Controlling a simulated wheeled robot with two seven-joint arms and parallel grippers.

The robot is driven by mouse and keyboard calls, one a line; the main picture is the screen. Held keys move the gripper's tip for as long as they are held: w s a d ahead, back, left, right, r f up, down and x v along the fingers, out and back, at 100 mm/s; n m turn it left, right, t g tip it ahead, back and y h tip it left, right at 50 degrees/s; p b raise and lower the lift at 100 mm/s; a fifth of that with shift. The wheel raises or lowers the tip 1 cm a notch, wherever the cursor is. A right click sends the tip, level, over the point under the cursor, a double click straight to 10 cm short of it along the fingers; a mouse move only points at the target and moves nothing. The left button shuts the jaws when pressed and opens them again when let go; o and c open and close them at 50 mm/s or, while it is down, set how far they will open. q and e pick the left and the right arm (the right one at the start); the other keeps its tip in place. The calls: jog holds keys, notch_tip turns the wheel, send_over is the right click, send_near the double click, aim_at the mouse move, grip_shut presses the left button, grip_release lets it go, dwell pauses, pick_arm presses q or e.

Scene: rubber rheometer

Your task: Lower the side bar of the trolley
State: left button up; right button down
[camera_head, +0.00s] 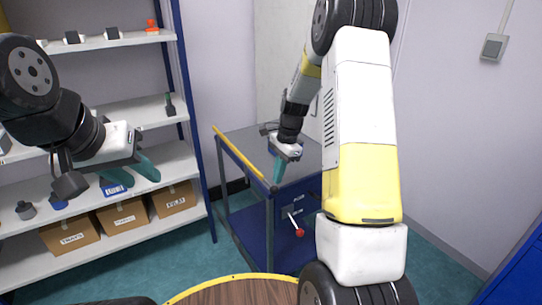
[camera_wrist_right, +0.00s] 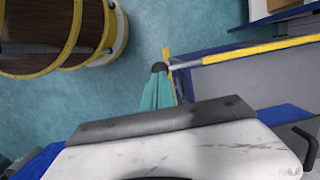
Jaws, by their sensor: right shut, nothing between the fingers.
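The trolley (camera_head: 232,220) has a blue frame and a grey top. Its side bar (camera_head: 238,155) is yellow with a grey end and runs along the left edge, at about the height of the top. In the right wrist view the bar (camera_wrist_right: 262,48) runs to the right from a dark knob at its near end. My right gripper (camera_head: 277,172) is shut and empty, its teal fingers pointing down by that end. In the wrist view the fingertips (camera_wrist_right: 158,90) overlap the knob; contact is unclear.
A lever with a red knob (camera_head: 299,232) sticks out from the trolley's front. A round wooden top with yellow rim (camera_head: 235,288) is at the bottom. Shelves with cardboard boxes (camera_head: 123,215) stand left, a blue cabinet (camera_head: 520,270) right. Teal floor shows between them.

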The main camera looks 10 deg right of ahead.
jog(key=shift+a+f, duration=0.15)
jog(key=shift+f, duration=0.55)
notch_tip(320, 180, down, 9)
jog(key=shift+s+r, duration=0.15)
notch_tip(320, 180, up, 14)
jog(key=d, duration=0.2)
jog(key=shift+w+d, duration=0.3)
jog(key=shift+d, duration=0.05)
jog(key=shift+r, duration=0.1)
